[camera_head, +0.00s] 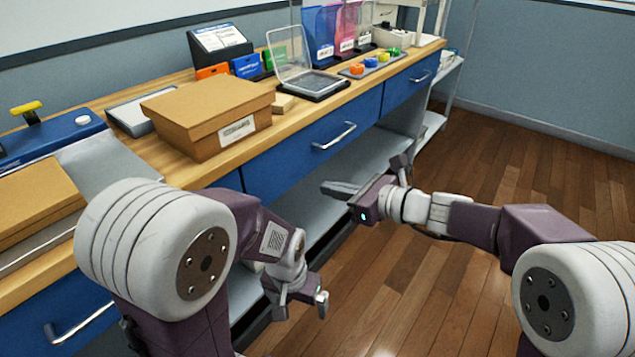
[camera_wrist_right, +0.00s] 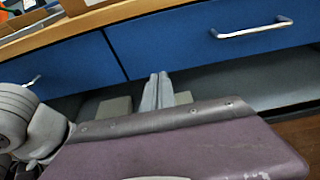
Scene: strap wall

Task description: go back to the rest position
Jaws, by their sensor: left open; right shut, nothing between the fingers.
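My left gripper (camera_head: 302,303) hangs low in front of the bench, at the bottom middle of the head view. It is open, with nothing between its fingers. My right gripper (camera_head: 338,190) reaches in from the right and points at the bench front, below the drawer handles. It is shut and empty. In the right wrist view its fingers (camera_wrist_right: 158,92) lie side by side below the blue drawers. Neither gripper holds anything, and neither visibly touches the bench, though the exact gap is hard to tell.
The wooden bench (camera_head: 238,159) has blue drawers (camera_head: 310,146) with metal handles and a grey shelf below. A cardboard box (camera_head: 208,115), a clear-lidded case (camera_head: 318,85) and a tray with coloured pieces (camera_head: 372,66) stand on it. The wooden floor (camera_head: 540,170) at the right is clear.

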